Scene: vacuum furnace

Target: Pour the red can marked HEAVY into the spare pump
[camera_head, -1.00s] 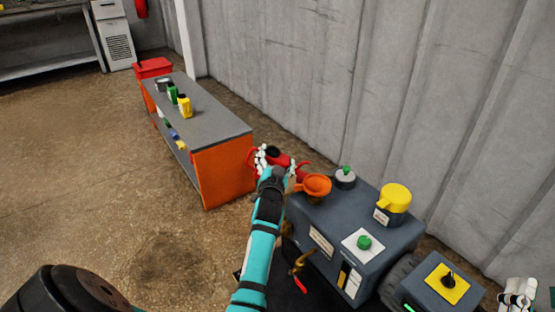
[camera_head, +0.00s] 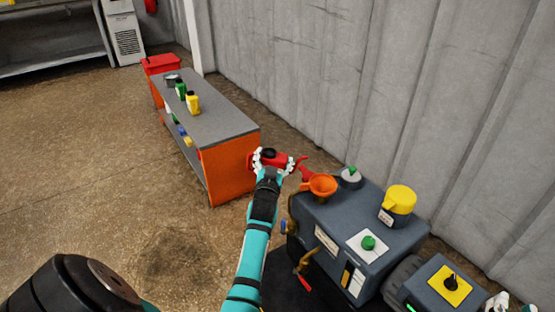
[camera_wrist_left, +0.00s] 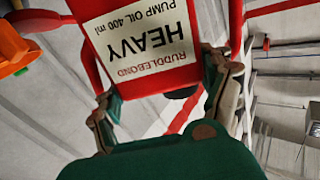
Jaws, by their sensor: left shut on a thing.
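My left gripper (camera_head: 266,162) is shut on the red can (camera_head: 283,161), beside the orange funnel (camera_head: 321,186). In the left wrist view the red can (camera_wrist_left: 175,75) fills the top middle, with its label reading HEAVY, pump oil 400 ml, upside down there. The can appears tipped over, its red spout (camera_head: 307,174) pointing down toward the funnel. The funnel sits on the grey pump (camera_head: 330,222); its orange edge also shows in the left wrist view (camera_wrist_left: 12,50). Whether oil flows cannot be seen. My right gripper (camera_head: 498,301) is partly visible at the bottom right.
The pump carries a yellow cap (camera_head: 399,199) and a green knob (camera_head: 368,243). An orange workbench (camera_head: 229,168) with green and yellow bottles stands behind left. A corrugated wall (camera_head: 330,80) runs behind the pump. The floor at left is clear.

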